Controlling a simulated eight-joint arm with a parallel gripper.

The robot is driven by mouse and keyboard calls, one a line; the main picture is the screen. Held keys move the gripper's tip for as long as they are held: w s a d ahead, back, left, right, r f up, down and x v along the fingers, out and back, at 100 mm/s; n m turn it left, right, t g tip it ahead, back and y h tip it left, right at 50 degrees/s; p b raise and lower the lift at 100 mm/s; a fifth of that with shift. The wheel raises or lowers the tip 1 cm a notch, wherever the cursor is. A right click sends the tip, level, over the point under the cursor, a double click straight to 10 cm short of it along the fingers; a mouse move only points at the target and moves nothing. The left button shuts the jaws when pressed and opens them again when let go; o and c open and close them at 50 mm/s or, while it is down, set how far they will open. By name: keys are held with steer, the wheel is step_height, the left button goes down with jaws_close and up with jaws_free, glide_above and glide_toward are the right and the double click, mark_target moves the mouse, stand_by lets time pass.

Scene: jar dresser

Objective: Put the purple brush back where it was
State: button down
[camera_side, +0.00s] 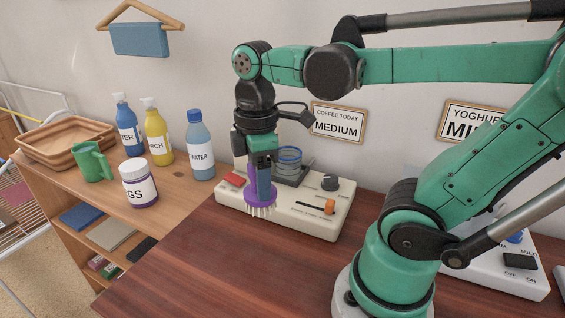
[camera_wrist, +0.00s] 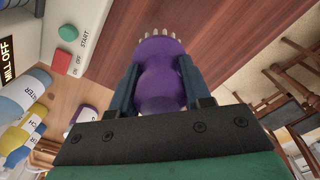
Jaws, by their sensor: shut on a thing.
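The purple brush (camera_side: 261,199) has pale bristles pointing down in the side view. My gripper (camera_side: 264,180) points down and is shut on it. The brush hangs in front of the white control box (camera_side: 318,221), overlapping its front edge in the picture; whether it touches anything I cannot tell. In the wrist view the purple brush (camera_wrist: 158,68) sits between the two dark fingers of my gripper (camera_wrist: 158,82), bristles away from the palm, with the wooden top beyond. My fingers hide part of its sides.
The box carries a red button (camera_side: 234,179), a blue-rimmed container (camera_side: 289,158), a black knob (camera_side: 330,183) and an orange slider (camera_side: 330,207). Left stand a water bottle (camera_side: 200,147), a white jar (camera_side: 138,184), a green mug (camera_side: 92,162) and a tray (camera_side: 62,155). The front tabletop (camera_side: 190,270) is clear.

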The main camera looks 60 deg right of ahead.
step_height(320, 180, down, 12)
steer(key=shift+f, duration=0.25)
stand_by(0.5)
steer(key=shift+f, duration=0.15)
steer(key=shift+c, duration=2)
jaws_free()
